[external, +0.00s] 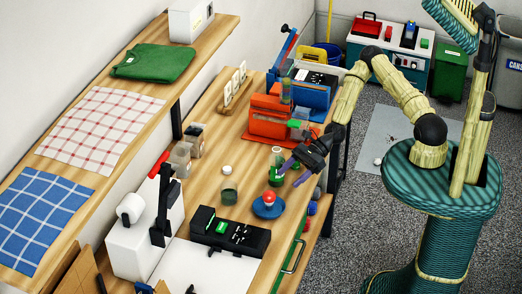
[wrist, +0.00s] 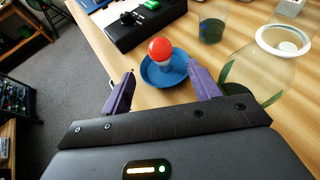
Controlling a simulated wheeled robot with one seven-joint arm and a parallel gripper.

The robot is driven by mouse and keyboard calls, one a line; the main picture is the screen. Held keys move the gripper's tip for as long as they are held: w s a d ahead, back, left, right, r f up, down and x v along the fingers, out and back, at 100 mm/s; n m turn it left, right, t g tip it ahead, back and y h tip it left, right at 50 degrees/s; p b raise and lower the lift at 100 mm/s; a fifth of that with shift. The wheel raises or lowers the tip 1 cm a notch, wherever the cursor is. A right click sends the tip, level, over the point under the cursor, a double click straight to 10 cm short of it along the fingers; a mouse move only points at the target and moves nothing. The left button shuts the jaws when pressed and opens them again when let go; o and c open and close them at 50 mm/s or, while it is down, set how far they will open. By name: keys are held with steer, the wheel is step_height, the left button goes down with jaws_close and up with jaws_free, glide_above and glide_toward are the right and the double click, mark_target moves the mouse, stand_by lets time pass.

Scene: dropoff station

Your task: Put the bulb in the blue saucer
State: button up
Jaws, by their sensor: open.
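The bulb has a red round top and a pale lower part. In the wrist view the bulb (wrist: 161,50) stands in the blue saucer (wrist: 150,76), tilted slightly, with its red end up. In the external view the bulb (external: 269,198) also shows within the rim of the blue saucer (external: 259,212) on the wooden bench. My gripper (wrist: 158,84) has purple fingers, is open and holds nothing. Its fingertips are spread to either side of the saucer in the wrist view. In the external view my gripper (external: 288,172) is above and behind the saucer, apart from the bulb.
A clear jar with a white rim (wrist: 284,40) stands close by my right finger. A dark green cup (external: 229,194) and a black device (external: 230,232) are near the saucer. An orange machine (external: 268,117) stands farther back. The bench's right edge is close to the saucer.

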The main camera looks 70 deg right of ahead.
stand_by(0.4)
steer(key=shift+s+f+n, duration=0.2)
steer(key=shift+n, duration=0.1)
steer(key=s+f+n+g+h, duration=0.1)
steer(key=n, duration=0.1)
steer(key=s+d+f+n+g+h, duration=0.1)
steer(key=s+n, duration=0.1)
steer(key=s+f+n+g+h, duration=0.1)
steer(key=s+n+g, duration=0.1)
steer(key=shift+d+f+n, duration=0.2)
steer(key=shift+f+n, duration=0.05)
steer(key=shift+n, duration=0.05)
steer(key=s+d+r+n+h, duration=0.4)
steer(key=d+r+n, duration=0.1)
steer(key=r+n, duration=0.3)
steer(key=s+d+r+n+h, duration=0.4)
steer(key=d+r+n, duration=0.2)
steer(key=r+n, duration=0.3)
steer(key=shift+s+d+r+g, duration=0.15)
steer(key=shift+s+r+g, duration=0.15)
steer(key=shift+s+r, duration=0.05)
steer(key=shift+f, duration=0.1)
